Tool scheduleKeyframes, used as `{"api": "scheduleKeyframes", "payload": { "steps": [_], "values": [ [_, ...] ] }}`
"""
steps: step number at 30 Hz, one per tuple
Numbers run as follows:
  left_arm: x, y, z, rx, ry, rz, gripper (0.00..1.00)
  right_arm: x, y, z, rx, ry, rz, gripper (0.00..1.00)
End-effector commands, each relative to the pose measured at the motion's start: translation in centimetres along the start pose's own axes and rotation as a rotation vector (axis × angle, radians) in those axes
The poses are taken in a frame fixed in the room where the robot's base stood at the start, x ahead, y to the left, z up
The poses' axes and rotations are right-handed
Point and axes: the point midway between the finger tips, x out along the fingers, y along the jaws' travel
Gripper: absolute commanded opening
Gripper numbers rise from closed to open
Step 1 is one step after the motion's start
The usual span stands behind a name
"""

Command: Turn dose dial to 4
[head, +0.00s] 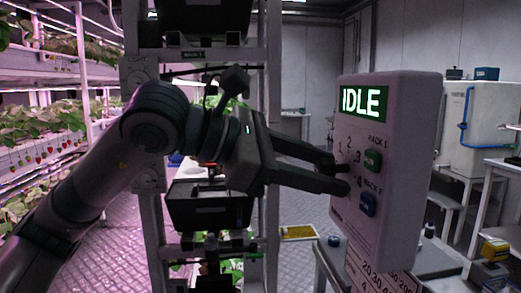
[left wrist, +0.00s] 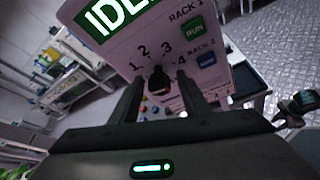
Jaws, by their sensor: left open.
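The white control box (head: 396,110) stands at the right of the head view, its green screen (head: 364,102) reading IDLE. Numbers 1 to 4 are printed in an arc on its face. The dark dose dial (left wrist: 158,82) shows in the left wrist view below these numbers; which number it points to is too dark to tell. My left gripper (head: 338,176) is open at the box face, its fingers on either side of the dial. In the left wrist view the gripper (left wrist: 159,76) shows no clear contact with the dial. In the head view the fingers hide the dial.
A green RUN button (head: 372,160) and a blue button (head: 368,204) sit just right of the dial. A rack frame (head: 272,130) with black boxes stands behind my left arm. Plant shelves (head: 70,75) fill the left. A table (head: 345,270) lies below the box.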

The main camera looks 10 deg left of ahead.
Motion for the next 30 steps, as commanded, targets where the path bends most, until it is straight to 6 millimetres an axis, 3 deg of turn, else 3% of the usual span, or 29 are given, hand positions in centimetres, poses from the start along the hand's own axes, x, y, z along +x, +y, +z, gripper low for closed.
{"api": "scheduleKeyframes", "payload": {
  "steps": [5,11,30],
  "values": [
    [-0.8,0.1,0.0,0.0,-0.001,0.002,0.42,0.1,0.0,0.0,0.0,0.002,-0.001,0.31],
    [-3.1,0.0,-0.1,0.001,0.0,0.003,0.42,0.3,-0.1,-0.2,0.0,0.014,-0.005,0.31],
    [-15.2,0.0,-0.1,0.0,0.002,0.001,0.42,0.7,-1.1,-1.1,-0.004,0.077,-0.028,0.31]
  ]
}}
